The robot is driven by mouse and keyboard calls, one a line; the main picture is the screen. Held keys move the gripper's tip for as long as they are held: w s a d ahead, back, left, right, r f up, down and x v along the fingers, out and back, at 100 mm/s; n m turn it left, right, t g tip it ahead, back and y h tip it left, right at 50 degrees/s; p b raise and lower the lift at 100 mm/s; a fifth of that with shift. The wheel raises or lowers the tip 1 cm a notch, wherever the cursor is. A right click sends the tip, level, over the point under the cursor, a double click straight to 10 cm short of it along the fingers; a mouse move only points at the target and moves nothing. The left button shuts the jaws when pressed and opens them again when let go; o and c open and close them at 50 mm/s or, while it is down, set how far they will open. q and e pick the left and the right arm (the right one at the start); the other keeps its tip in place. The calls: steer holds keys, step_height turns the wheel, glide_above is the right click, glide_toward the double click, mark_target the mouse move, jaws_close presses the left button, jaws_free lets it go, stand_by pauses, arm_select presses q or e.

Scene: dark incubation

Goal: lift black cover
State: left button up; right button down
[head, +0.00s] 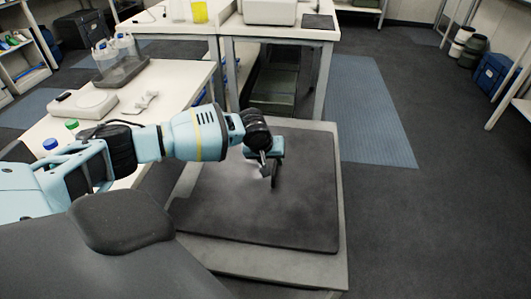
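A flat, dark grey to black square slab (300,215) lies on a pale grey stand in front of me; it may be the black cover, but I cannot tell for sure. My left arm reaches in from the left. My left gripper (269,172) points down over the upper middle of the slab. Its fingers are small and dark against the dark surface, so I cannot tell whether they are open, shut or touching it. My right gripper is not in view.
The pale stand (335,272) shows around the slab. A white bench (178,78) at the left holds a grey tray (122,72), bottles and a white device (84,104). Another bench (280,32) stands behind. Open floor with a blue mat (365,110) lies to the right.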

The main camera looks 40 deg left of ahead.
mark_target(275, 165)
arm_select(q)
steer(key=shift+b+x, duration=0.75)
steer(key=shift+x, duration=2.1)
steer(key=shift+w+a+r, duration=0.1)
steer(key=shift+w, duration=0.1)
jaws_close()
